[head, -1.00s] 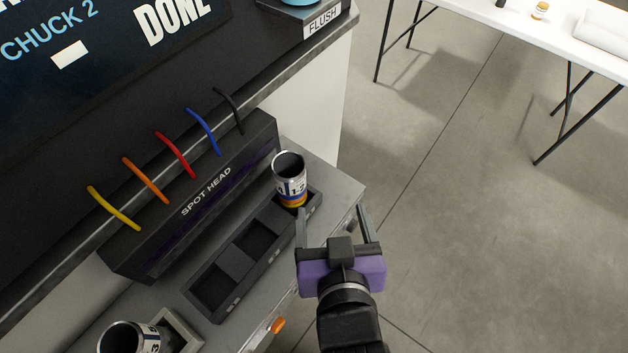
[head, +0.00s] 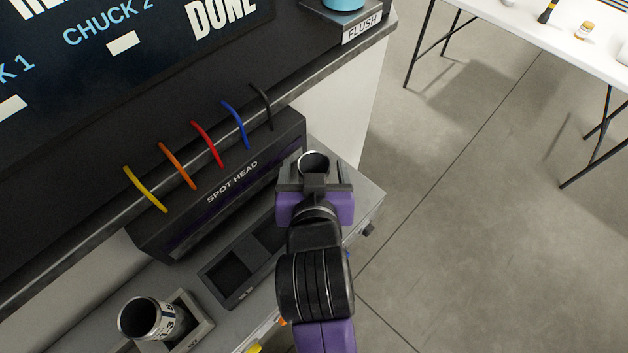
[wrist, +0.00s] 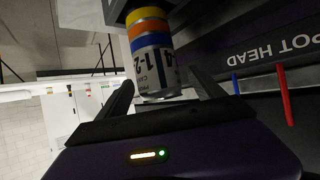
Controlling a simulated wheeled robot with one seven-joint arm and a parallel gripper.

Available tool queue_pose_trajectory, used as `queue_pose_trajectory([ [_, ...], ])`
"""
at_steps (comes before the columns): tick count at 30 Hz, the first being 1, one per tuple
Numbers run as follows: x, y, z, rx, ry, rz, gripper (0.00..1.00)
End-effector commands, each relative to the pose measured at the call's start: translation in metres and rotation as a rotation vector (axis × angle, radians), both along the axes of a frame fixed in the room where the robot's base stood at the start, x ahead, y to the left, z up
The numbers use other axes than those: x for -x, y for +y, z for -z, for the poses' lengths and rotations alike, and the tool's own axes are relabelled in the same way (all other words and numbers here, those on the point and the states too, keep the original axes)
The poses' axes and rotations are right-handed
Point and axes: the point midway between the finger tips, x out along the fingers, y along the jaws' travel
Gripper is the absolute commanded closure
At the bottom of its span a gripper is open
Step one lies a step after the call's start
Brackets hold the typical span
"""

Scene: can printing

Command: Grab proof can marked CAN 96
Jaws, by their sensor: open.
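A silver can with a white label and blue, orange and yellow bands stands in the end slot of a dark rack (head: 231,273). Its open rim (head: 313,161) shows past my gripper in the head view. In the wrist view, which is upside down, the can (wrist: 152,62) is between the two fingers. Its label shows large dark digits, but I cannot read a can number. My gripper (wrist: 164,88) is open, with a finger on each side of the can. I cannot tell whether either finger touches it.
A second can (head: 147,319) stands tilted in a grey holder (head: 193,330) at the lower left. The spot head box (head: 219,190) with coloured tubes runs behind the rack. The other visible rack slots are empty. A white table (head: 560,30) is at the upper right.

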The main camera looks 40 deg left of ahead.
Motion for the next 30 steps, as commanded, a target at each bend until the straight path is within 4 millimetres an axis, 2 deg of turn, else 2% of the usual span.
queue_pose_trajectory([
  [8, -0.0026, 0.0021, 0.0024, 0.000, 0.000, 0.000, 0.23],
  [11, -0.0027, 0.0020, 0.0023, 0.000, 0.000, 0.000, 0.38],
  [18, -0.0025, 0.0018, 0.0023, 0.000, 0.000, 0.000, 0.85],
  [20, -0.0026, 0.0017, 0.0023, 0.000, 0.000, 0.000, 0.97],
  [21, -0.0026, 0.0017, 0.0023, 0.000, 0.000, 0.000, 1.00],
  [30, -0.0027, 0.0018, -0.0001, -0.001, 0.000, 0.000, 1.00],
])
